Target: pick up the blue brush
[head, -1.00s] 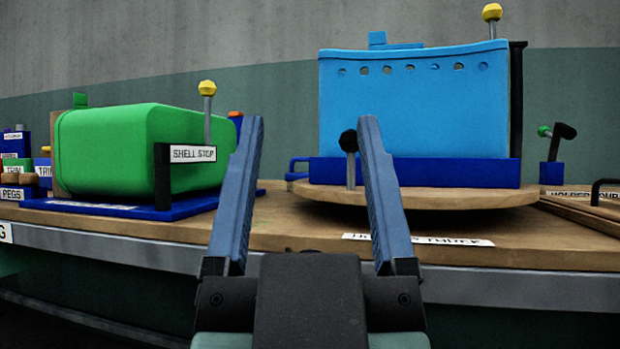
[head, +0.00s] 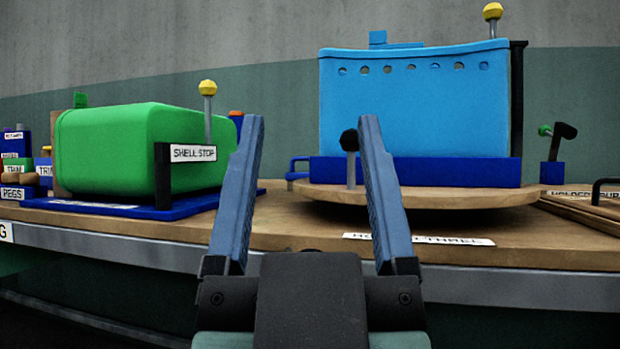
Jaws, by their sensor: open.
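I cannot make out a blue brush in the head view. My gripper (head: 309,125) is open and empty, its two blue-grey fingers spread wide and pointing forward toward the bench. A large light-blue block (head: 415,105) with a row of small holes stands in a dark-blue base on a round wooden board, behind and right of the fingers. The right finger overlaps this board in the picture.
A green rounded shell (head: 110,150) sits on a blue plate at left, beside a "SHELL STOP" label (head: 193,153). Small labelled bins (head: 12,178) stand far left. A knobbed black lever (head: 562,135) stands at right.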

